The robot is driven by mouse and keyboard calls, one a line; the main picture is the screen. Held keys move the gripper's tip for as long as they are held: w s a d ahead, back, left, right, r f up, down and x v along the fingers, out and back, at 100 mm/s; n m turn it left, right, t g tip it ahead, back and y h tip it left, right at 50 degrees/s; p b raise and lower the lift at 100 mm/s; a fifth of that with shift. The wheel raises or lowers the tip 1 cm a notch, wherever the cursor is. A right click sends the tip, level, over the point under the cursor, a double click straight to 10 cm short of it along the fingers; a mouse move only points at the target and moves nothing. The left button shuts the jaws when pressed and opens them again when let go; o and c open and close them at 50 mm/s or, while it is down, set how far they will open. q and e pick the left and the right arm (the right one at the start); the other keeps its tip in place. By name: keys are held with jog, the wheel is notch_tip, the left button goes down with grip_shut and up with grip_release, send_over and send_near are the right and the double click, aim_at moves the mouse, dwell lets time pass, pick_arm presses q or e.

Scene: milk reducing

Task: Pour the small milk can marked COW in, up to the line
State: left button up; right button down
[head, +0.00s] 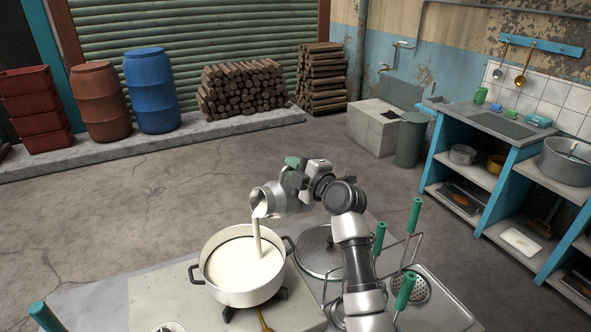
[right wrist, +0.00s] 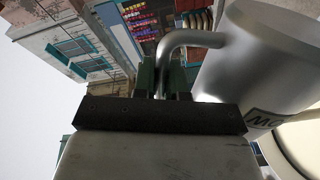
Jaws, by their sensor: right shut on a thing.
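The small grey metal milk can (head: 271,199) is tilted mouth-down to the left above the pot, and a white stream of milk (head: 257,232) runs from its mouth. The cream two-handled pot (head: 223,283) stands on the stove and holds white milk (head: 243,263). I cannot make out a line inside it. My right gripper (head: 297,180) is shut on the can's handle. My left gripper is not in view.
A round metal lid (head: 318,252) lies right of the pot, near green-handled utensils (head: 403,291) and a skimmer. A green handle (head: 45,317) sticks up at the lower left. Blue shelves (head: 480,165) stand at the right. The floor beyond the stove is clear.

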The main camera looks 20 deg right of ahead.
jog(key=shift+s+a+r+n+b, duration=0.15)
jog(key=shift+a+r+n+b, duration=0.25)
jog(key=shift+a+n, duration=0.35)
jog(key=shift+d+f, duration=0.1)
jog(key=shift+d, duration=0.05)
dwell(0.3)
